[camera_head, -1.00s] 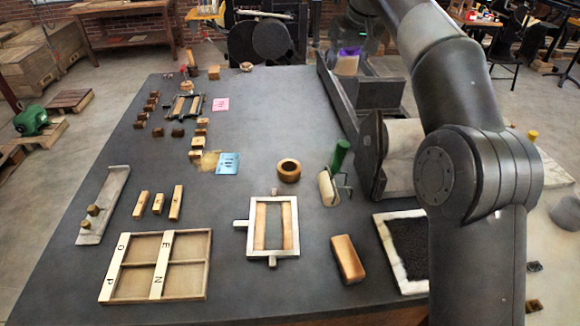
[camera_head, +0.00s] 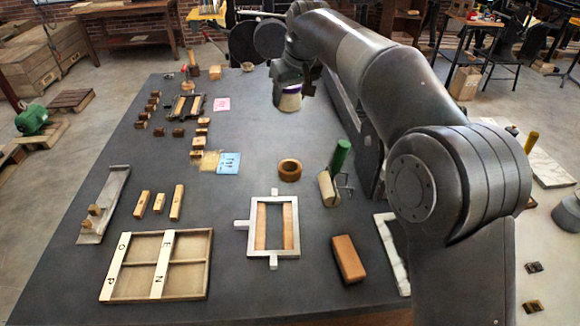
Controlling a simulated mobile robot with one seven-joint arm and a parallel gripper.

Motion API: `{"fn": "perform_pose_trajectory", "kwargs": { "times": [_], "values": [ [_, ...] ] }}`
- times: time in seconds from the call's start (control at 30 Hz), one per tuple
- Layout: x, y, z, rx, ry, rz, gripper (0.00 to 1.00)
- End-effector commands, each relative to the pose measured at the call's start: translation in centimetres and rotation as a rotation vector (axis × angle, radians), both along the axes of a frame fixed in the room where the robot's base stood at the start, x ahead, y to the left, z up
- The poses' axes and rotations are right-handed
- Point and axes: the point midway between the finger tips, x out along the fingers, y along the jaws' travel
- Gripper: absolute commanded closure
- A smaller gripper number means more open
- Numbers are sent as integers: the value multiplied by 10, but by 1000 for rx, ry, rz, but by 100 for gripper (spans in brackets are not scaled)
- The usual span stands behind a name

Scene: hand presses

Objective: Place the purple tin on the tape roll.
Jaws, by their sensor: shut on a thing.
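The purple tin (camera_head: 290,101) hangs under my gripper (camera_head: 288,84) over the far part of the dark table. Its pale lower body shows, with a thin purple band just under the gripper. My gripper is shut on the tin, and hides the tin's upper part. The tape roll (camera_head: 289,170) is a brown ring lying flat on the middle of the table. Its top is clear. The tin is beyond the roll, nearly in line with it in the picture, and apart from it.
A green-handled roller (camera_head: 335,172) stands just right of the tape roll. A blue card (camera_head: 228,163) lies to its left, and a metal frame (camera_head: 272,227) lies nearer. A brown block (camera_head: 348,259) is at the near right. The table between tin and roll is clear.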

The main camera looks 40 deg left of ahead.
Motion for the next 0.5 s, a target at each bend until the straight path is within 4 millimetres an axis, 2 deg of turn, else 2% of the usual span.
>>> {"fn": "perform_pose_trajectory", "kwargs": {
  "times": [0.03,0.2,0.5],
  "values": [
    [-1,-1,-17,-4,3,-1,75],
    [0,-1,-67,-3,2,-1,75],
    [0,-1,-121,-2,1,0,75]
  ]
}}
